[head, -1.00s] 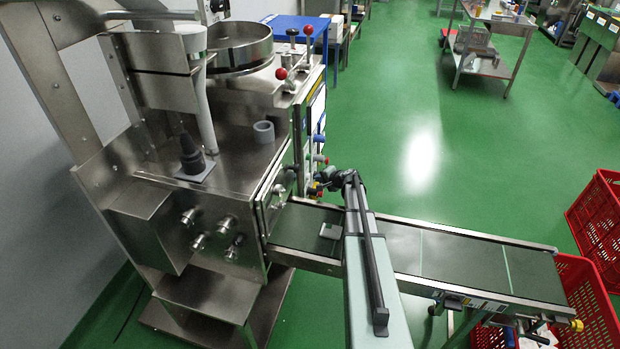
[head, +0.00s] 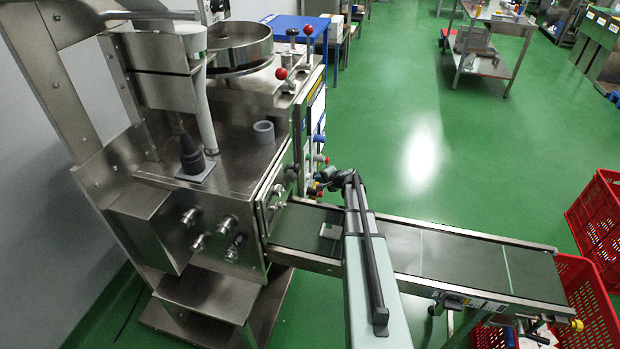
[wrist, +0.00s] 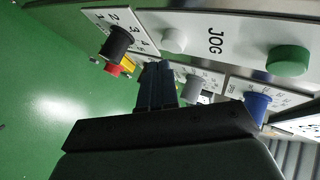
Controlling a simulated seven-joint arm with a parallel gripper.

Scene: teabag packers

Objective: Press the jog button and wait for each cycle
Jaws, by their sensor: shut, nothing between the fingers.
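In the wrist view, the control panel shows the word JOG (wrist: 215,40) between a pale button (wrist: 172,40) and a large green button (wrist: 288,60). I cannot tell for certain which of the two the word labels. My gripper (wrist: 157,85) is shut and empty, its fingers in front of the panel, below and left of the pale button in the picture. It looks apart from that button, but contact with the panel is hard to judge. In the head view, my arm reaches over the conveyor to the panel on the packing machine (head: 225,190), and my fingertips are hard to make out.
Around my fingers are a black dial knob (wrist: 120,42), a grey knob (wrist: 192,86) and a blue knob (wrist: 257,106). The conveyor belt (head: 395,250) carries a small pale packet (head: 330,231) beside my arm. Red crates (head: 600,215) stand at the right.

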